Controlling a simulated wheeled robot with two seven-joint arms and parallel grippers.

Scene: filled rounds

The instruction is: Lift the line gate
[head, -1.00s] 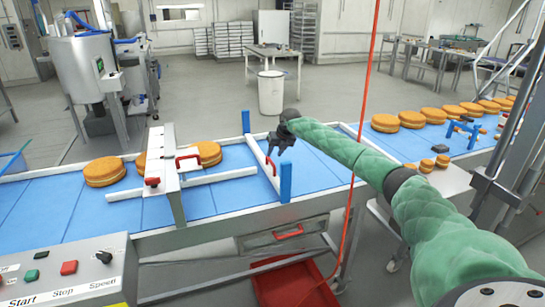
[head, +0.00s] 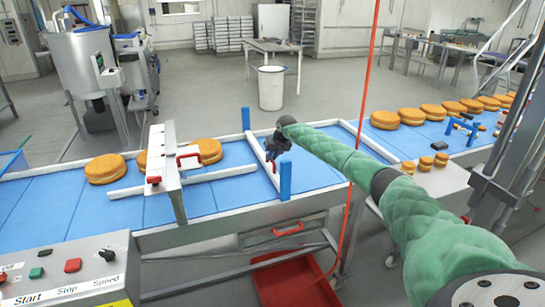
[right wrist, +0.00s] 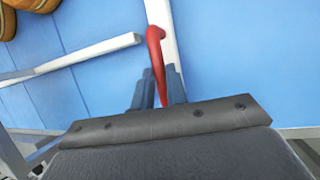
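The line gate is a white bar (head: 259,158) lying across the blue belt between two blue posts. It has a red handle (head: 273,166), which also shows in the right wrist view (right wrist: 156,48). My right gripper (head: 272,154) is at this handle, above the belt. In the right wrist view its two dark fingers (right wrist: 159,88) stand on either side of the handle's lower part with little or no gap, so it looks shut on the handle. The bar still lies low between the posts. My left gripper is not in view.
A white metal frame (head: 168,180) with another red handle spans the belt to the left, beside filled rounds (head: 105,169). More rounds (head: 398,119) lie at the right. A red cord (head: 362,120) hangs near my right arm. A control box (head: 70,270) stands front left.

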